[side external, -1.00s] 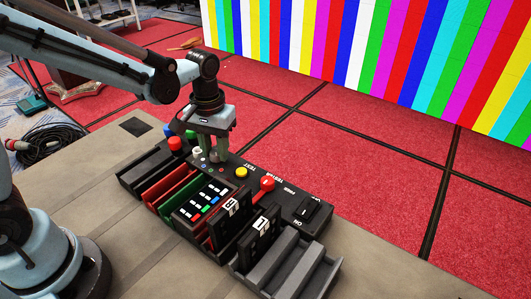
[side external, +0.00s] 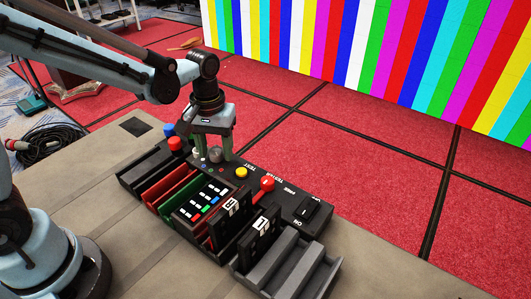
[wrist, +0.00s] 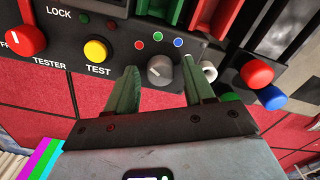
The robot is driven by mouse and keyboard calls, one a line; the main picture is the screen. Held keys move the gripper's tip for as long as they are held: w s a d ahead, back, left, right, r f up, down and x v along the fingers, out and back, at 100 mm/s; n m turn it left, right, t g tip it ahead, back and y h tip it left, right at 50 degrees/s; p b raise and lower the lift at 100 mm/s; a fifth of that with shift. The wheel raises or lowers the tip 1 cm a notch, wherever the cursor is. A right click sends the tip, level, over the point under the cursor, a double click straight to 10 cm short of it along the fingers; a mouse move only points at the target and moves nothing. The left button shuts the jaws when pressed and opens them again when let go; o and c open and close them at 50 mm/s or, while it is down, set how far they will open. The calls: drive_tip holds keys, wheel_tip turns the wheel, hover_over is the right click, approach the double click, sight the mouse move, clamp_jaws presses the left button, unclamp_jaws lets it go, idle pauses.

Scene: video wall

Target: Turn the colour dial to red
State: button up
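The colour dial (wrist: 160,70) is a round grey knob on the dark panel (wrist: 110,22), with a pale mark on its left part. Red (wrist: 139,45), green (wrist: 158,36) and blue (wrist: 178,41) dots sit around it. In the side external view the dial (side external: 215,155) shows just below the fingertips. My gripper (wrist: 160,72) is open, with one finger on each side of the dial and a visible gap to it on both sides. In the side external view my gripper (side external: 214,153) points down over the panel.
A yellow TEST button (side external: 241,173) and a red tester knob (side external: 267,184) stand right of the dial. A white cap (wrist: 208,70), red button (wrist: 257,73) and blue button (wrist: 272,97) are close on the other side. Slotted trays (side external: 285,265) lie in front.

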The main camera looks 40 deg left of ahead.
drive_tip(key=shift+o, duration=0.2)
wheel_tip(320, 180, up, 12)
idle(0.8)
drive_tip(key=shift+s, duration=0.1)
drive_tip(key=m+t, duration=0.5)
drive_tip(key=t, duration=0.1)
approach(210, 154)
drive_tip(key=s+a+r, duration=0.2)
drive_tip(key=shift+f+t, duration=0.5)
drive_tip(key=shift+t, duration=0.1)
